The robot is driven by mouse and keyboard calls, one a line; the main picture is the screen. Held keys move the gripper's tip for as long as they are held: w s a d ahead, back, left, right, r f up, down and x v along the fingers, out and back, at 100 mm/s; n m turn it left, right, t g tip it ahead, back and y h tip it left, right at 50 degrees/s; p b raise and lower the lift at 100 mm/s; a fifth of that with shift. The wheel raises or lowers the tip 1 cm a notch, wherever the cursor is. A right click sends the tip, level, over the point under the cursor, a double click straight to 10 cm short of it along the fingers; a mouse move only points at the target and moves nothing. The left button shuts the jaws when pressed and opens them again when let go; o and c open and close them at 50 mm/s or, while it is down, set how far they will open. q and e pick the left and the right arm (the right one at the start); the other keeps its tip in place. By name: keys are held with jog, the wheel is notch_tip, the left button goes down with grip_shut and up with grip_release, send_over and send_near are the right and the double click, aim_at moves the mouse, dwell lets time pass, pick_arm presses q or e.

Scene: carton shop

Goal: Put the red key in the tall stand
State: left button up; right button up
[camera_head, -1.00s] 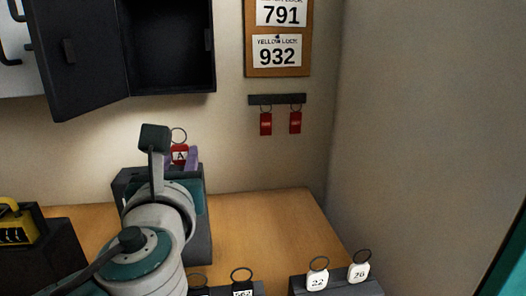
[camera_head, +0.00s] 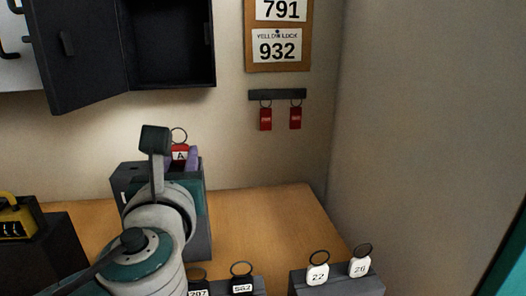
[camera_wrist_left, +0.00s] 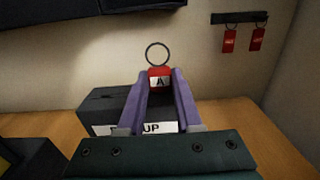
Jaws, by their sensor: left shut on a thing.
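The red key (camera_head: 180,154) has a white label with the letter A and a metal ring on top. It is upright between the purple fingers of my left gripper (camera_wrist_left: 163,76), which is shut on it. The red key (camera_wrist_left: 160,79) also shows in the left wrist view. My right gripper is not in view.
Two red tags (camera_head: 265,119) hang on a wall rack (camera_head: 277,95). White tags 22 (camera_head: 317,274) and 26 (camera_head: 359,267) stand on a low grey block (camera_head: 338,285); black tags (camera_head: 242,285) stand beside it. An open dark cabinet (camera_head: 172,45) is above.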

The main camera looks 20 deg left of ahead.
pick_arm(q)
jog(key=o, duration=1.1)
jog(key=shift+c, duration=0.2)
jog(key=shift+p+v, duration=0.6)
jog(key=shift+v, duration=0.95)
jog(key=shift+p+v, duration=0.5)
jog(key=shift+v, duration=2)
jog(key=shift+w, duration=0.1)
